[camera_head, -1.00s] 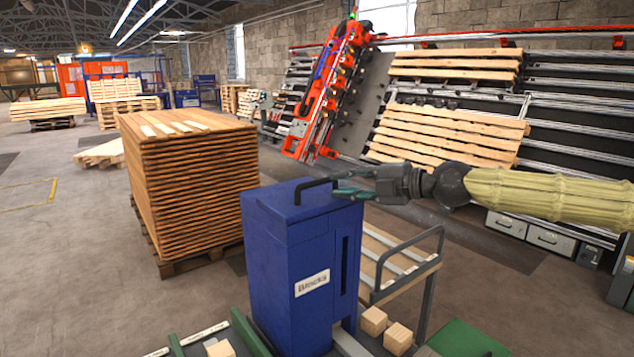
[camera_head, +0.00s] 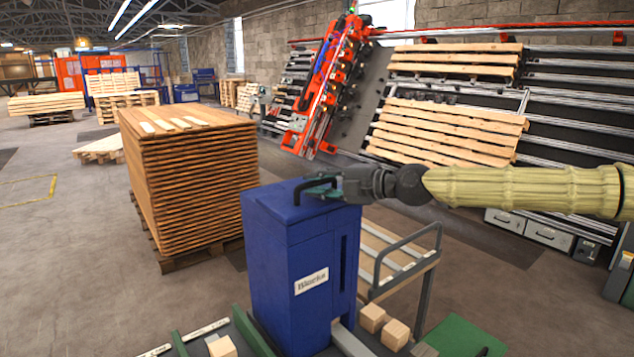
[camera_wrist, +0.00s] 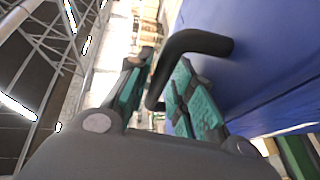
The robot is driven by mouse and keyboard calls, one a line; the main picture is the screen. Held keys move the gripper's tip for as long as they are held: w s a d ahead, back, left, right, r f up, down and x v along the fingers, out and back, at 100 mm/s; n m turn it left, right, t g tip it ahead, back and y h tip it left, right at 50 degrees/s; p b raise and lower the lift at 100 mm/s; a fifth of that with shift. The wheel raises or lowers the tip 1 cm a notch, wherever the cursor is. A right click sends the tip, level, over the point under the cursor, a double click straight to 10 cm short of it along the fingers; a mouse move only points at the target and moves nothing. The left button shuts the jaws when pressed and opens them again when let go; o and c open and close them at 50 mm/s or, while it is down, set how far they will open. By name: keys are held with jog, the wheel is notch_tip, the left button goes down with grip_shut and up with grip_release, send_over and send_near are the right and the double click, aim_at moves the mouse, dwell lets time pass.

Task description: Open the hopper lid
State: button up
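The blue hopper (camera_head: 287,262), labelled "Blocks", stands upright in the middle of the head view. Its lid (camera_head: 272,200) lies flat and closed on top, with a dark bar handle (camera_head: 318,183) on it. My gripper (camera_head: 332,191) is at the handle's right side. In the wrist view, the handle (camera_wrist: 190,42) runs from the blue surface (camera_wrist: 262,60) down between the green-padded fingers of my gripper (camera_wrist: 160,98). The fingers are apart, with a gap beside the handle, and I see no clear grip on it.
A tall stack of wooden boards (camera_head: 192,190) stands left of the hopper. A grey-framed cart (camera_head: 400,262) is close on its right. Small wooden blocks (camera_head: 395,334) lie in front. A wall rack with planks (camera_head: 450,130) stands behind my arm.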

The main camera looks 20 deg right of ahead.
jog(key=shift+w+a, duration=0.15)
jog(key=shift+c, duration=0.2)
grip_shut()
